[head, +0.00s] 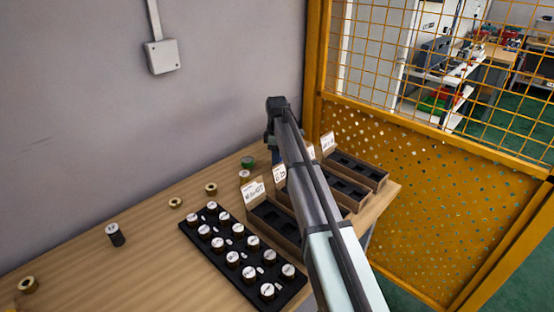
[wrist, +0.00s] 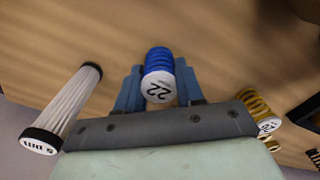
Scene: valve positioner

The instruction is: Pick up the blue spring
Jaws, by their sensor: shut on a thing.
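The blue spring (wrist: 158,62) shows in the wrist view, with a white end cap marked "22" facing the camera. My gripper (wrist: 158,84) has its two blue-grey fingers on either side of the spring, shut on it. The wooden table surface fills the background behind it; I cannot tell whether the spring touches the table. In the head view my arm reaches over the table toward the wall, and the spring is hidden there.
A white cylinder with black ends (wrist: 66,110) lies left of the gripper; a gold spring (wrist: 262,112) is close on the right. A black tray (head: 190,231) holds several white-capped parts. Labelled brown bins (head: 372,170) stand right, beside a yellow mesh fence (head: 420,190).

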